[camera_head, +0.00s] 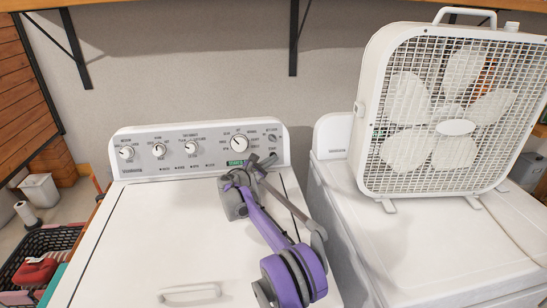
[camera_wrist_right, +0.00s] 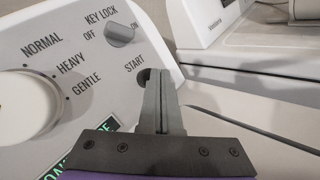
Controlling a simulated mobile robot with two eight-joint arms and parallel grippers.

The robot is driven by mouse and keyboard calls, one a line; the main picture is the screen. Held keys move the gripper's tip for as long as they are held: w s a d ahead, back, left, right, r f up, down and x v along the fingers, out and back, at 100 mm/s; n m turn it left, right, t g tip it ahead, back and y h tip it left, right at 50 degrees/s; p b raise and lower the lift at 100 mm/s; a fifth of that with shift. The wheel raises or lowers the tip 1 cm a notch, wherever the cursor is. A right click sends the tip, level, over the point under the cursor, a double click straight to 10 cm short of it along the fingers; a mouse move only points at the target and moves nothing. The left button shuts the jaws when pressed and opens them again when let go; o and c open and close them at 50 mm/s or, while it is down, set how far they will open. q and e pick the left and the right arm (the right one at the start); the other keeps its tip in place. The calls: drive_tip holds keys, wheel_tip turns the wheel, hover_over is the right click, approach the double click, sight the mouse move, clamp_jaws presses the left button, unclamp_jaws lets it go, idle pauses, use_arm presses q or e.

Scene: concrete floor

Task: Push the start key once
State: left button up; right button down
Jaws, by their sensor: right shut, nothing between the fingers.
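The start key (camera_wrist_right: 143,75) is a small dark round button beside the word START on the washer's control panel (camera_head: 216,147). In the right wrist view it is partly hidden behind my fingertips. My right gripper (camera_wrist_right: 158,73) is shut and empty, its fingertips at the key's right edge; I cannot tell whether they touch it. In the head view my purple right arm reaches up over the washer lid, and the right gripper (camera_head: 262,160) is at the panel's right end. The start key is hidden there. My left gripper is in no view.
The key lock knob (camera_wrist_right: 120,35) is just above the start key, and a large dial (camera_head: 239,142) is to its left. A white box fan (camera_head: 452,112) stands on the machine at right. A dark basket (camera_head: 48,242) is on the floor at left.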

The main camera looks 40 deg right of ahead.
drive_tip(key=shift+w+d+f, duration=0.1)
drive_tip(key=shift+w, duration=0.1)
idle(0.3)
drive_tip(key=shift+s, duration=0.1)
drive_tip(key=shift+s+a+r, duration=0.25)
drive_tip(key=shift+s+a, duration=0.15)
drive_tip(key=shift+s, duration=0.2)
drive_tip(key=shift+s+a+r, duration=0.15)
drive_tip(key=shift+s+a, duration=0.1)
drive_tip(key=shift+s, duration=0.2)
drive_tip(key=shift+s+a+r+b, duration=0.2)
drive_tip(key=shift+s+a, duration=0.1)
drive_tip(key=shift+s, duration=0.25)
drive_tip(key=shift+s+a+r+b, duration=0.1)
drive_tip(key=shift+s+a+r, duration=0.15)
drive_tip(key=shift+s, duration=0.3)
drive_tip(key=shift+s+a+r+b, duration=0.1)
drive_tip(key=shift+s+a+r, duration=0.15)
drive_tip(key=shift+s, duration=0.3)
drive_tip(key=shift+a+f, duration=0.1)
drive_tip(key=shift+f, duration=0.05)
